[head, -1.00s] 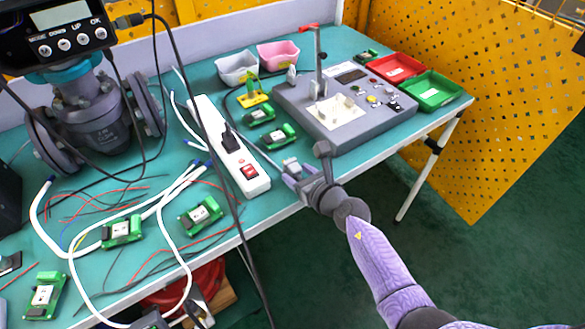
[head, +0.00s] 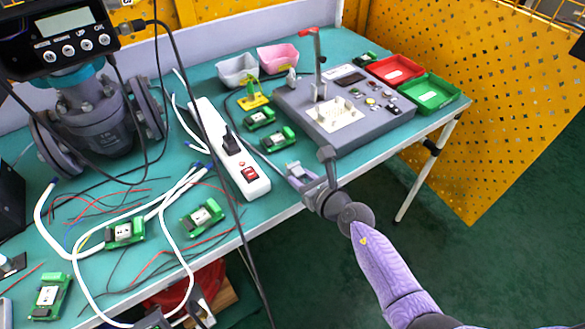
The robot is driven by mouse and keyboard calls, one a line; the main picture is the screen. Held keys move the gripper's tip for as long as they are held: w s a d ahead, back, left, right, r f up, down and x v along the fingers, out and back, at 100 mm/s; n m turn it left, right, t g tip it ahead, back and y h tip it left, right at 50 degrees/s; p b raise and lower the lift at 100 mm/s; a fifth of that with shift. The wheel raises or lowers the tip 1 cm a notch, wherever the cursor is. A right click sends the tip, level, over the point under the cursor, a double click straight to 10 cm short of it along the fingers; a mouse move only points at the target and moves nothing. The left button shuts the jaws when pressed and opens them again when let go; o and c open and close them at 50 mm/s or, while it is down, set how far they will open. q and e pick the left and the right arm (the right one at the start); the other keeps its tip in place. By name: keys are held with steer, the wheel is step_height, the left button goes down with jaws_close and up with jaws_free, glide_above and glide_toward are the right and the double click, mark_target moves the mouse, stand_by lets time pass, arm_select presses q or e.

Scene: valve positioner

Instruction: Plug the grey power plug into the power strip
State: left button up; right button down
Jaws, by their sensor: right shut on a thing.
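The white power strip (head: 205,120) lies on the teal table, running from back left to front right. A black plug (head: 231,144) sits in it, and a red switch is at its near end. My right gripper (head: 293,172) is low over the table's front edge area, just right of the strip's near end and apart from it. It is shut on a small light grey thing (head: 292,166), which looks like the grey power plug; the fingers partly hide it. A thin grey cable (head: 262,156) runs back from there. My left gripper is not in view.
A grey test box (head: 345,112) with a red-handled lever stands behind my right gripper. Red (head: 394,69) and green (head: 428,92) trays are at the right. Several green circuit boards, white cables and a valve (head: 98,115) crowd the left. A black cable hangs in front of the strip.

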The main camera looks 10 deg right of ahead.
mark_target(301, 174)
steer(key=shift+s+d+r+p, duration=0.25)
steer(key=shift+s+r+p, duration=0.2)
steer(key=shift+s+p, duration=0.15)
steer(key=shift+s+d+r+p, duration=0.2)
steer(key=shift+s+r+p, duration=0.25)
steer(key=shift+s+p, duration=0.1)
steer(key=shift+p+v, duration=0.5)
steer(key=shift+v, duration=0.3)
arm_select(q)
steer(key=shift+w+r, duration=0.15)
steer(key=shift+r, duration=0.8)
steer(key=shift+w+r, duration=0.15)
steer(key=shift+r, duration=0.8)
arm_select(e)
steer(key=shift+s+r, duration=0.15)
steer(key=shift+r, duration=0.1)
